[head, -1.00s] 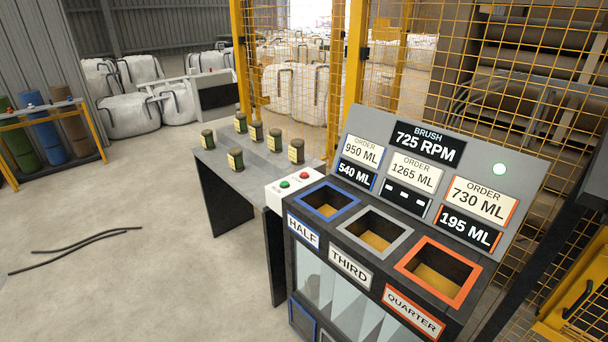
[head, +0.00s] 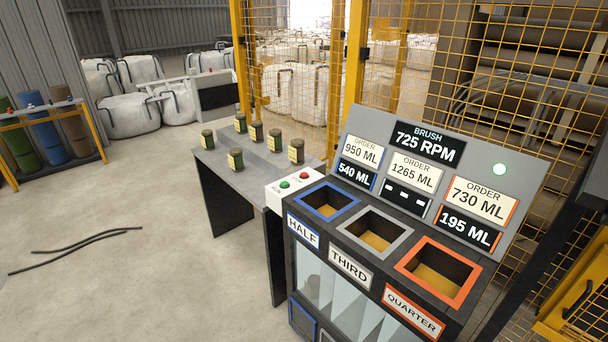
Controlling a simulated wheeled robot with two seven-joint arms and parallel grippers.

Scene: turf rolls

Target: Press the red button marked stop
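The red button (head: 304,175) sits on a small white control box (head: 290,190) at the left end of the console. A green button (head: 284,184) is beside it, to its left. The small print by the buttons is too small to read with certainty. Neither of my grippers is in the head view, and nothing touches the buttons.
A dark table (head: 222,160) holds several small jars. Yellow mesh fencing stands behind; open floor lies left.

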